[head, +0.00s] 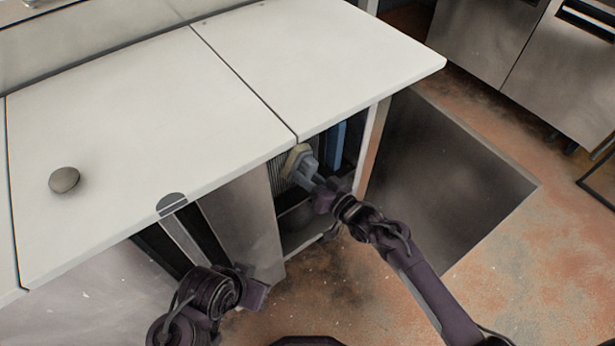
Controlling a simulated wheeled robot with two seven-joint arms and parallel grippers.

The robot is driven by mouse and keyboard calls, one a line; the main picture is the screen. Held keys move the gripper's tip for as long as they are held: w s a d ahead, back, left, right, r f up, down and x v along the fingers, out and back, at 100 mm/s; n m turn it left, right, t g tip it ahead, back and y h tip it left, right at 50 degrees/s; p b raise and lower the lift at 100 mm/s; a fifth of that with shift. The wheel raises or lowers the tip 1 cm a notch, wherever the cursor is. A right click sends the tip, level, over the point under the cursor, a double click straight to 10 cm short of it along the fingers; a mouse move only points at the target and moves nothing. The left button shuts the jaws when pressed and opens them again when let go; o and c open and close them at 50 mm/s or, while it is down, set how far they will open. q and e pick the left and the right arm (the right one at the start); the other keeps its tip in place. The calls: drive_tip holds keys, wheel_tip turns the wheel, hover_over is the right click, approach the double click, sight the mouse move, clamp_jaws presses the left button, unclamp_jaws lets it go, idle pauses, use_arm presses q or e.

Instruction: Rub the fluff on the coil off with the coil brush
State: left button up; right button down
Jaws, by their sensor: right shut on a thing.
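The coil (281,180) shows as a strip of thin dark upright fins inside the open compartment under the counter. My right gripper (304,172) is shut on the coil brush (297,158), a pale yellowish block. It holds the brush at the compartment's mouth, just below the counter edge, in front of the fins. I cannot tell whether the brush touches the coil. No fluff can be made out; the brush, gripper and counter hide part of the coil. My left gripper (258,291) is low in front of the cabinet, its fingers not clear.
The white countertop (120,130) overhangs the compartment. A grey round object (64,180) lies on it at left. A grey panel (245,225) stands left of the opening, and a blue part (337,146) is inside at right. Open floor (530,270) lies to the right.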

drive_tip(key=shift+w+a+r, duration=0.1)
idle(0.3)
drive_tip(key=shift+w, duration=0.1)
drive_tip(key=shift+w+d+r, duration=0.1)
drive_tip(key=shift+w+d, duration=0.05)
drive_tip(key=shift+d, duration=0.15)
drive_tip(key=w+d, duration=0.2)
drive_tip(key=shift+w+d+m+h, duration=0.1)
drive_tip(key=shift+d+m+h, duration=0.2)
drive_tip(key=shift+d+h, duration=0.1)
drive_tip(key=shift+w+d+f+t+h, duration=0.15)
drive_tip(key=shift+w+d, duration=0.25)
drive_tip(key=shift+d, duration=0.15)
drive_tip(key=shift+w+d+f+t+h, duration=0.1)
drive_tip(key=shift+w+d+t+h, duration=0.05)
drive_tip(key=shift+w+d, duration=0.3)
drive_tip(key=shift+s, duration=0.1)
